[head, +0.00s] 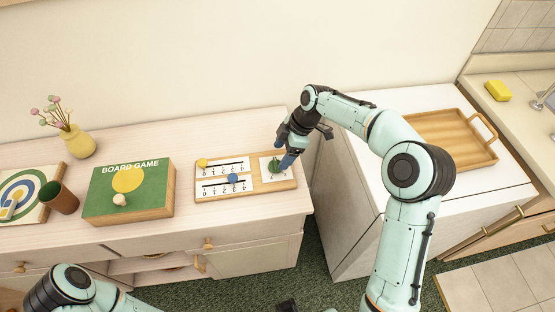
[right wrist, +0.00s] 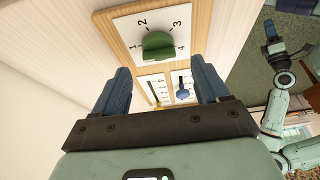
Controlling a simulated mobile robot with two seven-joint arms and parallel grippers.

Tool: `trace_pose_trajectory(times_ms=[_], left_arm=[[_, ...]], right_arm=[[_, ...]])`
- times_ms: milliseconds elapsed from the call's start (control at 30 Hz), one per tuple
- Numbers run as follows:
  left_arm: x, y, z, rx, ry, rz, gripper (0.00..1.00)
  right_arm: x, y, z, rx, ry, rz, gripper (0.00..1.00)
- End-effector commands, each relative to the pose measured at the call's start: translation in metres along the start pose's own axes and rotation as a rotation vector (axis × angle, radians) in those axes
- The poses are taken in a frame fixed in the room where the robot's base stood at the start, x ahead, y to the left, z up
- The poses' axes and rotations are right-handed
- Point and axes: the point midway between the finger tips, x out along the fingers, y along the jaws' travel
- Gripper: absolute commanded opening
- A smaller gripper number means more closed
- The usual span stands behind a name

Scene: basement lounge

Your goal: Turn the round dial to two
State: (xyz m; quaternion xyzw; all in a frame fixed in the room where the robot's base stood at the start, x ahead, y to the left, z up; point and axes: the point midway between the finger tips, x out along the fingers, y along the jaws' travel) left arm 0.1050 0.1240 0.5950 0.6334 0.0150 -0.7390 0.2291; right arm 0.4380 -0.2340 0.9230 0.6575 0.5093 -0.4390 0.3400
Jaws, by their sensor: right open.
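The round green dial (head: 275,166) sits on a white plate at the right end of a wooden board (head: 245,187). In the right wrist view the dial (right wrist: 158,45) has the numbers 1 to 4 around it; I cannot tell which number it points to. My right gripper (head: 285,155) is at the dial in the head view, partly covering its plate. In the right wrist view its blue fingers are spread and empty, with the dial beyond and between them. My left arm (head: 70,288) is at the bottom left; its fingers are not clear.
The board also has two sliders, one yellow (head: 202,162) and one blue (head: 232,178). A board game box (head: 145,200), a brown cup (head: 58,197) and a yellow vase (head: 78,142) stand to the left. A wooden tray (head: 450,135) is on the right cabinet.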

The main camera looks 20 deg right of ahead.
Motion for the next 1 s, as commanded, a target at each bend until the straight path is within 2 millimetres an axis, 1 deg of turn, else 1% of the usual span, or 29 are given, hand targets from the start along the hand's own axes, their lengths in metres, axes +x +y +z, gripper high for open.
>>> trace_pose_trajectory(times_ms=[33, 100, 233, 400, 633, 667, 700, 767, 800, 833, 1000], left_arm=[[0.001, 0.000, 0.000, 0.000, 0.000, 0.000, 0.43], [0.002, -0.001, 0.000, 0.000, 0.000, 0.000, 0.43], [0.002, -0.001, 0.000, 0.000, 0.000, 0.000, 0.43], [0.002, -0.001, 0.000, 0.000, 0.000, 0.000, 0.43], [0.002, -0.001, 0.000, 0.000, 0.000, 0.000, 0.43], [0.002, -0.001, 0.000, 0.000, 0.000, 0.000, 0.43], [0.002, -0.001, 0.000, 0.000, 0.000, 0.000, 0.43], [0.002, -0.001, 0.000, 0.000, 0.000, 0.000, 0.43], [0.002, -0.001, 0.000, 0.000, 0.000, 0.000, 0.43], [0.002, -0.001, 0.000, 0.000, 0.000, 0.000, 0.43], [0.003, -0.001, 0.000, 0.000, -0.001, 0.000, 0.43]], right_arm=[[0.010, -0.001, 0.000, 0.000, 0.000, -0.003, 0.74], [0.021, -0.001, 0.000, 0.000, -0.001, -0.003, 0.74], [0.035, 0.000, 0.000, 0.001, 0.000, 0.000, 0.74], [0.042, 0.000, 0.001, 0.001, -0.001, 0.000, 0.74], [0.042, 0.000, 0.000, 0.001, -0.001, 0.001, 0.74], [0.042, 0.000, 0.000, 0.001, -0.001, 0.001, 0.68], [0.042, 0.000, 0.001, 0.001, -0.001, 0.001, 0.55], [0.042, 0.000, 0.000, 0.001, -0.001, 0.001, 0.35], [0.042, 0.000, 0.000, 0.001, -0.001, 0.001, 0.22], [0.042, 0.000, 0.000, 0.001, -0.001, 0.001, 0.18], [0.042, 0.000, 0.001, 0.005, -0.001, 0.003, 0.18]])
